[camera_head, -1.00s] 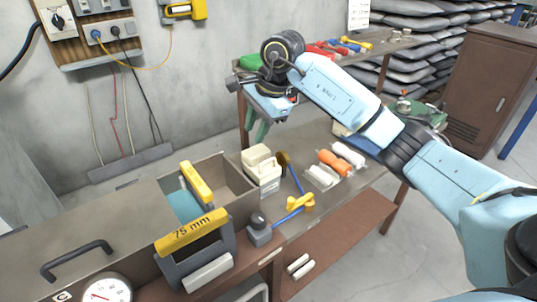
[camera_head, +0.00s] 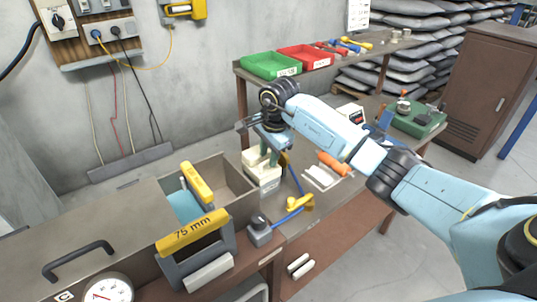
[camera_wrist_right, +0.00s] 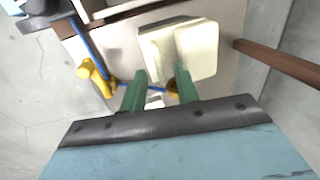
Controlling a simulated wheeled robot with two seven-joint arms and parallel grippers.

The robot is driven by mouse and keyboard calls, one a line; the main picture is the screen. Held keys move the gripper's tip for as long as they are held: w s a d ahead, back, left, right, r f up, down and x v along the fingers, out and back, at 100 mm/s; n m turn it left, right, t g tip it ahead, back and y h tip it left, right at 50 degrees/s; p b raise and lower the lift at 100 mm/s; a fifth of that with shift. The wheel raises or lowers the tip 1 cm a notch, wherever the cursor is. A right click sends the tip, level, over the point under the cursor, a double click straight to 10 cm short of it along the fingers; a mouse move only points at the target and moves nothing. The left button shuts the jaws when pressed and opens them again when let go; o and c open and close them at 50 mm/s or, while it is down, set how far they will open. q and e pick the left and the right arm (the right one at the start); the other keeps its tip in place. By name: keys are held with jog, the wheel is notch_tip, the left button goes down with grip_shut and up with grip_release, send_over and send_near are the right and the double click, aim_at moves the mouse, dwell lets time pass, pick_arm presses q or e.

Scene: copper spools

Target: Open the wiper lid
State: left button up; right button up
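The cream wiper box (camera_head: 264,180) stands on the bench just right of the open grey-brown bin, its top partly hidden by my right gripper. In the right wrist view, its cream lid (camera_wrist_right: 198,48) shows as a rounded square beyond the fingertips, looking closed. My right gripper (camera_head: 266,150) points down over the box. In the right wrist view its two green fingers (camera_wrist_right: 161,77) are spread with a gap and hold nothing visible, near the box's lower edge. I cannot tell whether they touch it. My left gripper is not in view.
A yellow-and-blue tool (camera_head: 298,204) and an orange roll (camera_head: 333,163) lie right of the box. A dark knobbed block (camera_head: 259,231) stands in front. Green (camera_head: 270,65) and red (camera_head: 304,57) trays sit on the shelf behind.

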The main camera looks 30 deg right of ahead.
jog(key=shift+f, duration=0.35)
grip_shut()
jog(key=shift+w+d+r, duration=0.1)
jog(key=shift+r, duration=0.05)
